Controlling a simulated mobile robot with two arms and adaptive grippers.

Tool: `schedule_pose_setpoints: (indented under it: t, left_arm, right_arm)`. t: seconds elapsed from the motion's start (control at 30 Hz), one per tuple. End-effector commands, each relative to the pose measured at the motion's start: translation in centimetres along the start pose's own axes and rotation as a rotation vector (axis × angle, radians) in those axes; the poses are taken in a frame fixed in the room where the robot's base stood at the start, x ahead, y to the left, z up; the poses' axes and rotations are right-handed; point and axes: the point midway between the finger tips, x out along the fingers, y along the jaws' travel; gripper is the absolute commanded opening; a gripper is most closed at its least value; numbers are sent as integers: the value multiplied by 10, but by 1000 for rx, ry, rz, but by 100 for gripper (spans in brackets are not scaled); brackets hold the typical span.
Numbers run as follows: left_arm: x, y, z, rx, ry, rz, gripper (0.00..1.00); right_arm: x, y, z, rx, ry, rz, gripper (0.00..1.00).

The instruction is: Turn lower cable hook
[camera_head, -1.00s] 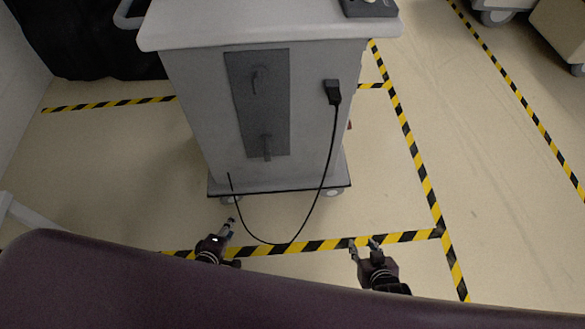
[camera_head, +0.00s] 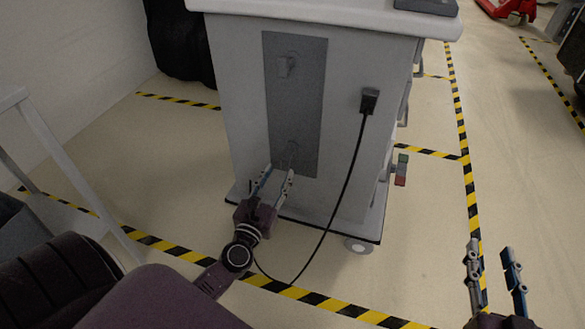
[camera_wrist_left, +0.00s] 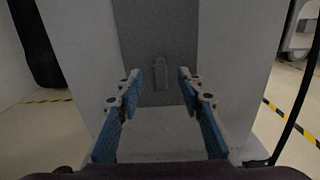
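The lower cable hook (camera_head: 291,152) is a small grey piece on the dark grey panel (camera_head: 296,105) of the cart's end face. In the left wrist view the lower hook (camera_wrist_left: 160,73) stands upright between my fingers, beyond the tips, with no visible contact. My left gripper (camera_head: 278,174) is open just in front of and below the hook; in the wrist view its fingers (camera_wrist_left: 160,80) stand on either side of the hook. The upper hook (camera_head: 285,66) is higher on the panel. My right gripper (camera_head: 491,250) is open and empty at the lower right, away from the cart.
A black cable hangs from a plug (camera_head: 369,101) on the cart (camera_head: 235,90) and loops below, passing behind my left arm. A light grey frame (camera_head: 60,150) stands at the left. Striped tape (camera_head: 460,140) marks the floor, which is open right of the cart.

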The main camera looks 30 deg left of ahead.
Motion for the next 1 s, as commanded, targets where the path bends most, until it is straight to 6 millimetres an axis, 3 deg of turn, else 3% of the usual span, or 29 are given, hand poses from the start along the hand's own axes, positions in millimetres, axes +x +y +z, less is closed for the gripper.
schedule_pose_setpoints:
  t: [0.4,0.8,1.0]
  left_arm:
    - [60,-1,0,5,1,-2,35]
    - [69,-1,0,6,3,-2,35]
    - [68,-1,-1,6,3,-2,14]
  right_arm:
    - [-1,1,8,-1,-35,3,35]
    - [-1,1,6,-1,-29,3,35]
    - [-1,1,6,-1,-29,3,35]
